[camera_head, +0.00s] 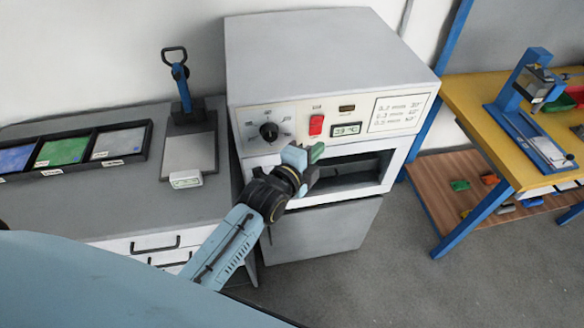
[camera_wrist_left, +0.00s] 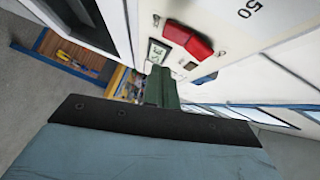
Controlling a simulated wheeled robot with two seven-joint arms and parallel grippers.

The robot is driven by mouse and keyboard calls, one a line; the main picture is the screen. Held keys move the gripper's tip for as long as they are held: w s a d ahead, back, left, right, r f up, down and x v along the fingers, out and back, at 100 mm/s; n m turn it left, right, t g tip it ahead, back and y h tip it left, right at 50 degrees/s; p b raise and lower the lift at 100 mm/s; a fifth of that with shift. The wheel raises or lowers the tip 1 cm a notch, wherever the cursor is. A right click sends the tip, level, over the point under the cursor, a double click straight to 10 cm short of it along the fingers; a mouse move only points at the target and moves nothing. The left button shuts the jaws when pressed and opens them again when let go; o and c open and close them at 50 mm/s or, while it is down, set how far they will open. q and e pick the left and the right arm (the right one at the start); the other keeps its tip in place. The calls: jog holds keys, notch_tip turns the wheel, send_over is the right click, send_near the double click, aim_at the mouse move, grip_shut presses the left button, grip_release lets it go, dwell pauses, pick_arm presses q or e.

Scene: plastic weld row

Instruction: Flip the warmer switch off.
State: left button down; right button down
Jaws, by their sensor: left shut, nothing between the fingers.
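The warmer (camera_head: 330,60) is a grey cabinet with a cream front panel. Its red switch (camera_head: 316,125) sits on the panel between the black dial (camera_head: 269,131) and a small display (camera_head: 347,129) reading about 39 °C. In the left wrist view the red switch (camera_wrist_left: 188,38) is near the top, beyond the fingers. My left gripper (camera_head: 313,153) is shut and empty, in front of the panel just below the switch. In the left wrist view its green fingertip (camera_wrist_left: 160,88) appears below the switch, with a visible gap. My right gripper is not in view.
The warmer's open slot (camera_head: 352,172) lies beside and below my left gripper. A grey counter at left holds a tray of coloured sheets (camera_head: 62,150) and a blue-handled press (camera_head: 187,125). A yellow table (camera_head: 480,95) stands at right. Floor in front is clear.

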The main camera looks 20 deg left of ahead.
pick_arm(q)
jog(key=f+v, duration=0.1)
jog(key=v, duration=0.8)
jog(key=shift+s+a+f+b, duration=0.15)
jog(key=shift+s+f+b, duration=0.05)
jog(key=shift+s+b, duration=0.3)
jog(key=s+a+f+n+g+y+b, duration=0.1)
jog(key=s+f+n+g, duration=0.15)
jog(key=f, duration=0.85)
jog(key=s+a+f+n+g+b, duration=0.1)
jog(key=s+f+n+g, duration=0.2)
jog(key=f, duration=0.8)
jog(key=s+a+f+n+g+y+b, duration=0.15)
jog(key=s+f, duration=0.35)
jog(key=f, duration=0.5)
jog(key=s+a+f+n+g+b, duration=0.1)
jog(key=s+f+n+g, duration=0.3)
jog(key=s+f, duration=0.6)
jog(key=s+a+f+n+g+b, duration=0.2)
jog(key=s+f+n, duration=0.3)
jog(key=s+f, duration=0.5)
jog(key=s+a+g+y, duration=0.1)
jog(key=s, duration=0.6)
jog(key=shift+a+f+g, duration=0.25)
jog(key=shift+a+g, duration=0.1)
jog(key=shift+g, duration=0.05)
